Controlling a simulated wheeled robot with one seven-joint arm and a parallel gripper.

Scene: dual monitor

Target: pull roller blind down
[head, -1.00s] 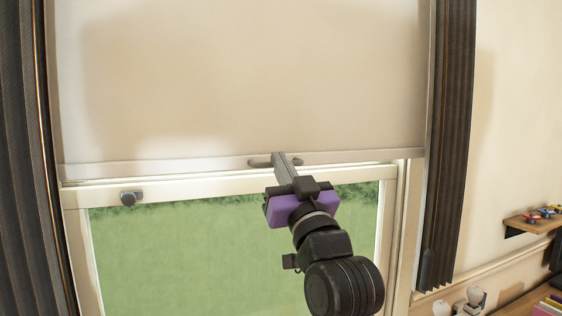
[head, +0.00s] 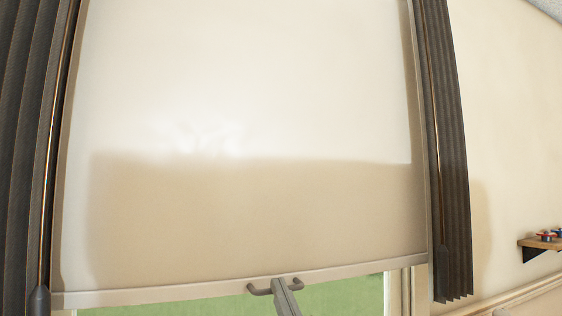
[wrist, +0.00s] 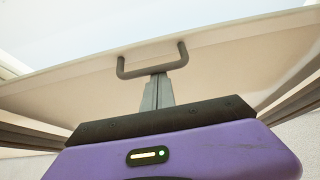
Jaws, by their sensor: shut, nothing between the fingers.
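The beige roller blind (head: 240,215) covers most of the window in the head view. Its bottom bar (head: 160,293) is near the lower edge of the picture. A dark grey handle (head: 259,291) sits at the middle of the bar. My gripper (head: 281,284) is at the handle, with its fingers shut together. In the wrist view, the fingertips of my gripper (wrist: 158,80) reach up to the handle (wrist: 152,70), overlapping its crossbar. The frames do not clearly show whether they pass through it. The rest of my gripper is below the head picture.
Dark pleated curtains hang at the left (head: 22,150) and right (head: 447,160) of the blind. A strip of window glass (head: 340,296) shows green below the bar. A small wooden shelf (head: 540,245) is on the wall at far right.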

